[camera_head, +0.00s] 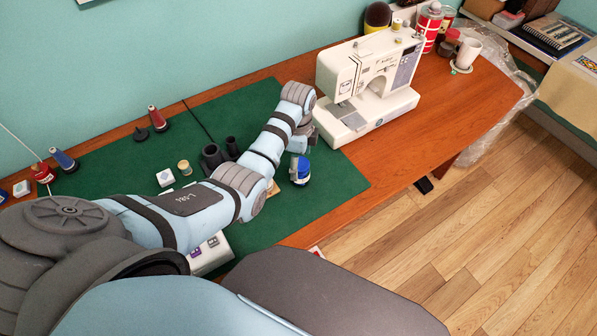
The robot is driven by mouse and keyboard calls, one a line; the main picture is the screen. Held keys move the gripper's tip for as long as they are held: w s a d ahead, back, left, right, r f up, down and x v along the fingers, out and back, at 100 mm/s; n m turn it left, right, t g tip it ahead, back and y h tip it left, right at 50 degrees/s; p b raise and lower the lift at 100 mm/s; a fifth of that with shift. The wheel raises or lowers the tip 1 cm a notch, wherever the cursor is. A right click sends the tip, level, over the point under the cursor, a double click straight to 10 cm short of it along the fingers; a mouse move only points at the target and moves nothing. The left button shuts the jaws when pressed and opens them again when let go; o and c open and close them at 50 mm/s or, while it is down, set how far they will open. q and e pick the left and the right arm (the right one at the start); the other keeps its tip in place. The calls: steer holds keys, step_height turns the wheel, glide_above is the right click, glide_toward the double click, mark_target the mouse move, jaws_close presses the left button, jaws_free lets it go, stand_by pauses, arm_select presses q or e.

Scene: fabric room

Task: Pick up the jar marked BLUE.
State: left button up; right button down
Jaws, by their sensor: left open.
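A small jar (300,171) with blue and white on it stands on the green mat, in front of the sewing machine. Any lettering on it is too small to read. My left arm reaches across the mat from the left and bends down at the wrist. My left gripper (299,146) is open, just above and behind the jar in the picture; its fingertips are hard to make out. I cannot tell whether it touches the jar. My right gripper is out of view.
The white sewing machine (345,119) stands close to the right of my wrist. Dark cylinders (211,158), a small yellowish spool (184,167) and a white block (165,178) are left of it. A white labelled box (213,262) is partly behind my arm. Bare wood (450,105) lies right.

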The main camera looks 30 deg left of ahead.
arm_select(q)
step_height(320, 180, down, 5)
steer(key=shift+f+b, duration=0.2)
steer(key=shift+b, duration=0.55)
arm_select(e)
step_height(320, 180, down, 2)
